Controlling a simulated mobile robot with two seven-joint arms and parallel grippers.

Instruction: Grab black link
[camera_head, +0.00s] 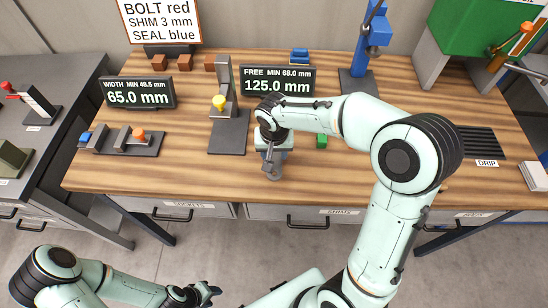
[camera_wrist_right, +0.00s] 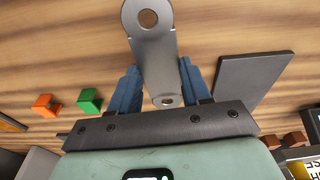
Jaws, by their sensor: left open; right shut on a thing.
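A flat dark-grey metal link (camera_wrist_right: 155,52) with a round hole at each end lies between the blue fingers of my right gripper (camera_wrist_right: 162,88) in the right wrist view. The fingers are shut on it, and its larger end points away from the palm. In the head view my right gripper (camera_head: 272,150) is over the front middle of the wooden bench, with the link (camera_head: 272,168) partly hidden beneath it. My left gripper (camera_head: 205,292) is open and empty, low in front of the bench, well away from the link.
A gauge stand with a dark base (camera_head: 228,137) is left of my right gripper. A green block (camera_head: 321,141) lies to its right. Displays reading 65.0 mm (camera_head: 138,94) and 125.0 mm (camera_head: 278,80) stand behind. A blue press (camera_head: 373,40) stands at the back.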

